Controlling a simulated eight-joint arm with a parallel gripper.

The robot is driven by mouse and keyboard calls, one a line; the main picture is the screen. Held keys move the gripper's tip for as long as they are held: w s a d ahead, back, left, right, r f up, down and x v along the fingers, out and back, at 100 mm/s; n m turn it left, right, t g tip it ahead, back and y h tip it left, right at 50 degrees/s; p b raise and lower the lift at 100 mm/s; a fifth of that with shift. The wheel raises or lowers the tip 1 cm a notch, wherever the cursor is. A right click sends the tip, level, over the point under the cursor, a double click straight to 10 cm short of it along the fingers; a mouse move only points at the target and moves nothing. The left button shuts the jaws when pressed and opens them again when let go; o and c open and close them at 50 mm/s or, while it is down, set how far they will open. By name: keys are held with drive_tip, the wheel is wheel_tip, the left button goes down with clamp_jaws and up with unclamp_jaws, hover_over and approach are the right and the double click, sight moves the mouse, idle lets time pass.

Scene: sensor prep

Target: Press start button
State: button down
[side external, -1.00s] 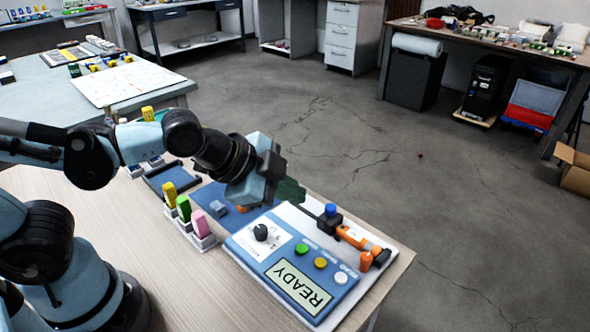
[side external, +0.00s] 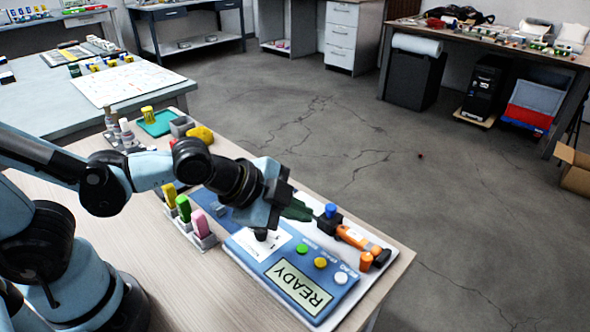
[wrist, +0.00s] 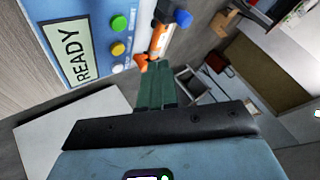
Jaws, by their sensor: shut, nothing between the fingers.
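The blue control panel (side external: 262,250) lies on the bench with a lit READY display (side external: 298,287), a black knob (side external: 260,234) and a row of green (side external: 302,248), yellow (side external: 320,263) and white (side external: 340,278) buttons. I cannot read which button is labelled start. My gripper (side external: 308,213) has green fingers, shut and empty, above the panel's far edge, left of the blue-topped black block (side external: 330,213). In the wrist view, the fingers (wrist: 158,68) point up the picture. The green (wrist: 119,23), yellow (wrist: 118,48) and white (wrist: 117,68) buttons lie to their left, apart from them.
An orange-and-black device (side external: 357,240) lies on the white board right of the panel. Yellow, green and pink sticks (side external: 184,208) stand in holders left of the panel. The bench's front strip (side external: 190,275) is bare wood.

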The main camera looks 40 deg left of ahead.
sight(297, 251)
drive_tip(key=shift+f, duration=2.75)
drive_tip(key=shift+f, duration=0.15)
drive_tip(key=shift+f, duration=0.25)
drive_tip(key=shift+r, duration=0.15)
idle(0.5)
drive_tip(key=shift+r, duration=0.25)
drive_tip(key=shift+r, duration=2.5)
drive_tip(key=shift+a, duration=0.1)
